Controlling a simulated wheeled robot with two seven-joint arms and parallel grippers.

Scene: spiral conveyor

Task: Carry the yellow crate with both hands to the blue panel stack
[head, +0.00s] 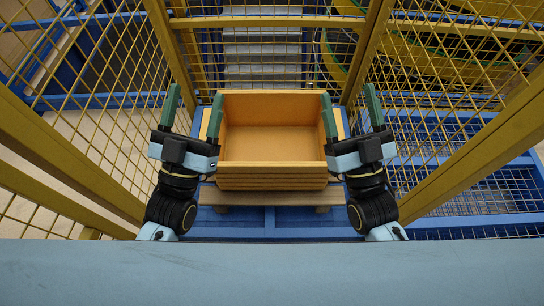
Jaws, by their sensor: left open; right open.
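The yellow crate (272,184) is an open, empty box with an orange-yellow inside, in the middle of the head view. It rests on a blue support with pale wooden pieces. My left gripper (194,113) is open at the crate's left side, one green finger near the left wall and the other further out. My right gripper (350,114) is open at the right side in the same way, one finger near the right wall. Whether the inner fingers touch the walls, I cannot tell. I cannot make out the blue panel stack.
Yellow mesh fences (110,105) stand to the left and right, with thick yellow posts angling in close to my arms. A blue frame (270,222) lies under the crate. Behind the crate is a grey slatted surface (262,60) between blue rails.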

